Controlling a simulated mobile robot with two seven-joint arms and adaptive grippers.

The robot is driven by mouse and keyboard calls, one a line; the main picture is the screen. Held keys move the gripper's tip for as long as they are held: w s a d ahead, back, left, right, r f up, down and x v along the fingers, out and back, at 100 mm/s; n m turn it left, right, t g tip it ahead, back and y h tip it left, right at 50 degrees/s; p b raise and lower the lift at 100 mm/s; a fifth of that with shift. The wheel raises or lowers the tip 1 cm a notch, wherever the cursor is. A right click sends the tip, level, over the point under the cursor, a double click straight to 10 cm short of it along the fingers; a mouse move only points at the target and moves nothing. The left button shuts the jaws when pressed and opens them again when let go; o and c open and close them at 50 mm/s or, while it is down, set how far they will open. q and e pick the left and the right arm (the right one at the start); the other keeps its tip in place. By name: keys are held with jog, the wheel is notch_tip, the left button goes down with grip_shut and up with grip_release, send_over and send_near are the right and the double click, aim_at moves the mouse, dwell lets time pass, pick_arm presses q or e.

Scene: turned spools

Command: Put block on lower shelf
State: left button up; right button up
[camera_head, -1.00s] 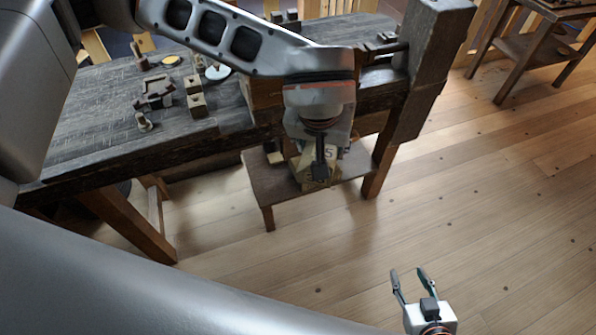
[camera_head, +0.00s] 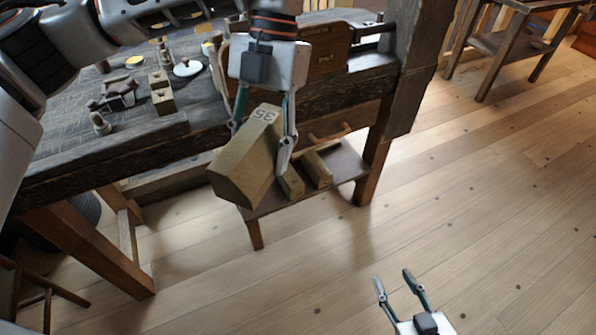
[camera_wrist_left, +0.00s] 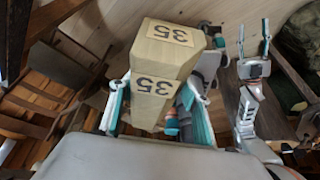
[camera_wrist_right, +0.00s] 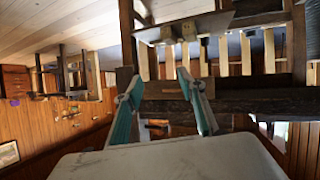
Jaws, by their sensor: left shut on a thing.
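A wooden block (camera_head: 243,165) marked 35 is held between the fingers of my left gripper (camera_head: 262,142), tilted, in front of the bench's front edge. It also shows in the left wrist view (camera_wrist_left: 165,50), clasped between both fingers. The lower shelf (camera_head: 347,163) is under the bench, to the right of and partly behind the block. The block hides its left part. My right gripper (camera_head: 394,292) is open and empty, low over the floor at the bottom right; its spread fingers show in the right wrist view (camera_wrist_right: 165,95).
Two wooden pieces (camera_head: 316,169) lie on the lower shelf, near its middle. The bench top (camera_head: 60,130) carries several small wooden parts and a white disc (camera_head: 187,67). A thick bench leg (camera_head: 372,165) bounds the shelf on the right. The floor in front is clear.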

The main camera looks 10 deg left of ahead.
pick_arm(q)
jog(key=a+f+n+t+h+b, duration=0.2)
jog(key=a+f+n+t+b, duration=0.1)
jog(key=n, duration=1.1)
jog(key=a+f+n+t+h+b, duration=0.2)
jog(key=a+f+n+t+b, duration=0.2)
jog(key=n, duration=1)
jog(key=a+f+b, duration=0.2)
jog(key=a+f, duration=0.2)
jog(key=a, duration=0.2)
jog(key=shift+w+f+h, duration=0.15)
jog(key=shift+f+h, duration=0.05)
jog(key=shift+h, duration=0.2)
pick_arm(e)
notch_tip(320, 180, down, 7)
jog(key=s+a+g, duration=0.1)
jog(key=s, duration=0.1)
jog(key=shift+a, duration=0.15)
